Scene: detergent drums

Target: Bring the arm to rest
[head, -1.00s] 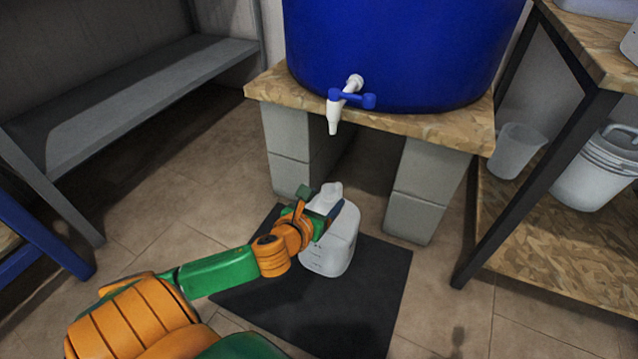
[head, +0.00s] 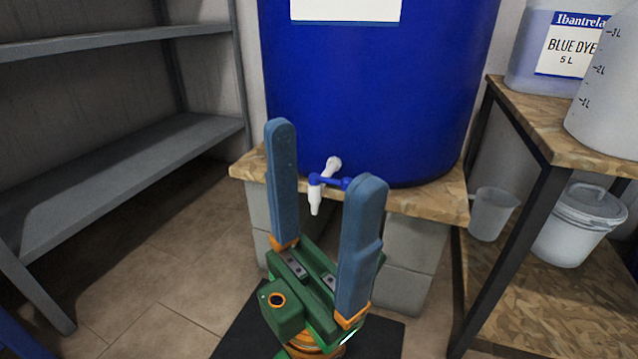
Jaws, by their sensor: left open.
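My left gripper (head: 325,155) is raised in the middle of the head view, its two blue fingers pointing up and spread wide apart. Nothing is between the fingers except the view of the drum's tap behind. The blue drum (head: 375,90) stands on a board behind the gripper. Its white tap with a blue handle (head: 318,190) shows between the fingers, apart from them as far as I can tell. My right gripper is not in view.
A black mat (head: 245,335) lies on the tiled floor. The drum's board (head: 435,200) rests on grey blocks (head: 405,285). A grey shelf (head: 120,170) stands left. A wooden rack (head: 545,130) on the right holds a blue dye container (head: 550,55), with a white bucket (head: 578,225) and a jug (head: 492,212) below.

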